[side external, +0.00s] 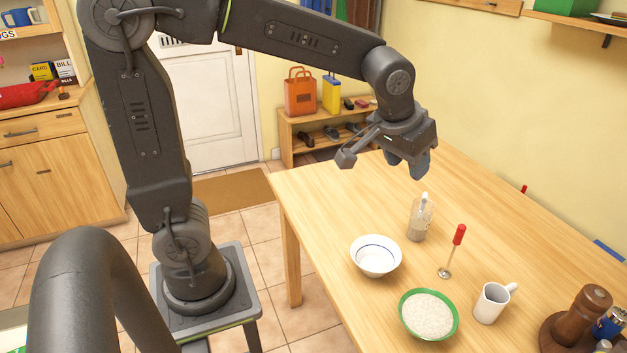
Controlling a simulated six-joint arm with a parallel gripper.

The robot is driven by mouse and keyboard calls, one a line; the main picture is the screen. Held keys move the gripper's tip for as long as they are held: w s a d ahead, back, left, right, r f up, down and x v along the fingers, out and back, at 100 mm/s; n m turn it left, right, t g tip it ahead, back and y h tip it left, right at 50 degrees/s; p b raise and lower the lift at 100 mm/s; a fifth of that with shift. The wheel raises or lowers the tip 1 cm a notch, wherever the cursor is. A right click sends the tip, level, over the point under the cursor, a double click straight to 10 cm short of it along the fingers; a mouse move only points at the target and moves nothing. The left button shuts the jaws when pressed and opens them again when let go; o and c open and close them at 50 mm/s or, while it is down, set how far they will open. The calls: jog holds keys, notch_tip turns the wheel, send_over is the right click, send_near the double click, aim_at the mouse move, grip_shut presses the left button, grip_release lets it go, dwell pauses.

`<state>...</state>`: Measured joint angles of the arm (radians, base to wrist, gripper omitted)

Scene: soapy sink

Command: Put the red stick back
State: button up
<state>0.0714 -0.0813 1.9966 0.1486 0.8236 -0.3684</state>
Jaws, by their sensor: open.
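My gripper (408,170) is open and empty, pointing down, high above the table's back part. It is up and to the left of the red stick, well apart from it. A small red tip (524,190) shows at the table's far edge; what it belongs to is hidden.
A white bowl (376,256) and a green-rimmed bowl (450,334) of pale grains stand in front. A wooden mill (580,318) and a blue can (609,323) stand at the right front. The table's left and back parts are clear.

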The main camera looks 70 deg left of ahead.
jog(key=s+m+h, duration=0.1)
jog(key=s+m, duration=0.1)
jog(key=s, duration=1.5)
jog(key=shift+a+f+t, duration=0.2)
jog(key=shift+a+t, duration=0.15)
jog(key=shift+t, duration=0.05)
jog(key=shift+s, duration=0.1)
